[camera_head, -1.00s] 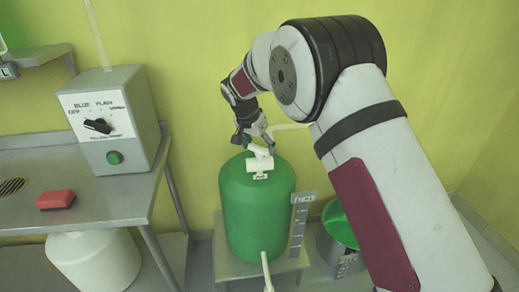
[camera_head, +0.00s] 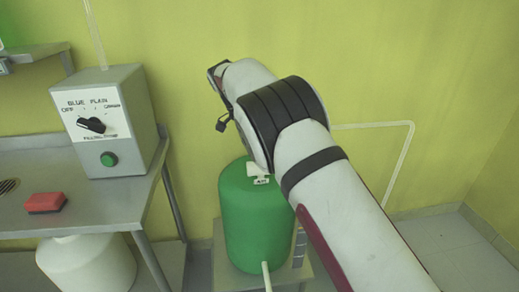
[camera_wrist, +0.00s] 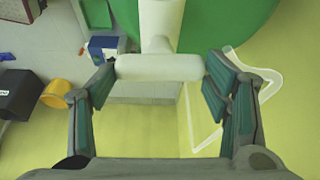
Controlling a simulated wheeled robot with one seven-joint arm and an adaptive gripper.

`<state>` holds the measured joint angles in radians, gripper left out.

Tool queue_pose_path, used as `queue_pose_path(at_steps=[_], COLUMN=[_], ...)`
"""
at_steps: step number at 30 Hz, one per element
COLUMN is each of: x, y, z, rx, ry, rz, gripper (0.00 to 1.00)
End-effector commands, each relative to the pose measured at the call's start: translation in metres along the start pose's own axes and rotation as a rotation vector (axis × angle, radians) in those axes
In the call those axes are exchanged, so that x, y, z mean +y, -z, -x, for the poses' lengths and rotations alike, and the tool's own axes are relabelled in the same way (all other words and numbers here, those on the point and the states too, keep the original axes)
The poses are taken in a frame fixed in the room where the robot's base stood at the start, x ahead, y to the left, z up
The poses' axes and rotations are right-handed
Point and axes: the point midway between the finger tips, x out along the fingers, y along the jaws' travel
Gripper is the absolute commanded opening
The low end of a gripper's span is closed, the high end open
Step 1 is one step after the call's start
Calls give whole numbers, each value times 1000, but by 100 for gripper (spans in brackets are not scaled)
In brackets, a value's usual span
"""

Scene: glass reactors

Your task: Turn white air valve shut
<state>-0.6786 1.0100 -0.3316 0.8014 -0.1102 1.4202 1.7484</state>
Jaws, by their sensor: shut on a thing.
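The white air valve (camera_wrist: 160,68) is a T-shaped piece on top of the green tank (camera_head: 255,225). In the wrist view its crossbar lies sideways between the fingertips, with its stem running up to the green tank top (camera_wrist: 225,20). My gripper (camera_wrist: 160,76) is shut on the crossbar, one green-padded finger at each end.
A grey control box (camera_head: 105,120) with a black knob and a red block (camera_head: 45,202) stand on the steel table at left. A white jug (camera_head: 88,262) is below. A thin pale tube (camera_head: 400,150) runs along the wall at right. A yellow cup (camera_wrist: 57,93) shows in the wrist view.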

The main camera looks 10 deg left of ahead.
Motion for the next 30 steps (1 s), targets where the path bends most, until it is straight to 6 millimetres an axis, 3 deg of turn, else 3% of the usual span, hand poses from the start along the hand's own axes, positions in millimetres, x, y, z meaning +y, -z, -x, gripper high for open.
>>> queue_pose_path(at_steps=[20, 21, 23, 24, 30], x=[0, 0, 0, 0, 0], y=[-1, -1, -1, -1, 0], z=[-1, -1, -1, -1, -1], rx=[-2, -2, -2, -2, -1], ry=[-28, -28, -28, -28, -27], rz=[-62, -63, -62, -62, -61], gripper=[42, 72, 86, 90, 90])
